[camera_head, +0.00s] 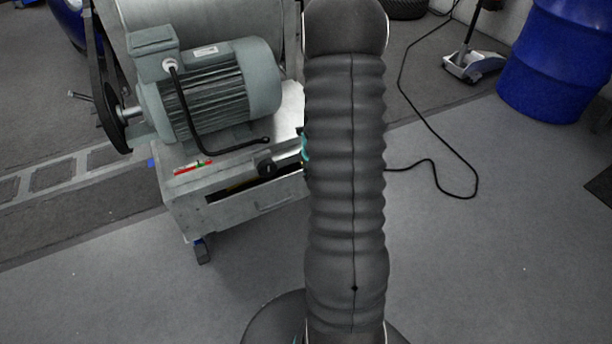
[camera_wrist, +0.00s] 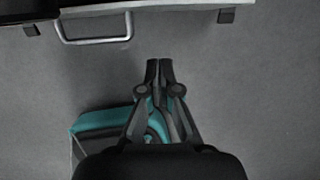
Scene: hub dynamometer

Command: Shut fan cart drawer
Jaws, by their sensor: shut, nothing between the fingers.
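The fan cart (camera_head: 185,215) is a grey metal cart with a green-grey motor (camera_head: 215,90) and a large drum on top. Its drawer (camera_head: 285,193) shows a dark gap above its front, so it appears partly open; my arm hides its right part. In the wrist view the drawer's front (camera_wrist: 190,5) lies along the top edge, with a bar handle (camera_wrist: 97,40) at upper left. My gripper (camera_wrist: 160,64) is shut and empty, below and right of the handle and apart from it. In the head view my arm mostly hides the gripper.
A red-and-green tool (camera_head: 192,167) and a black cable lie on the cart top. Another black cable (camera_head: 470,190) loops over the floor at right. A blue barrel (camera_head: 553,65) stands at upper right. The floor in front of the cart is clear.

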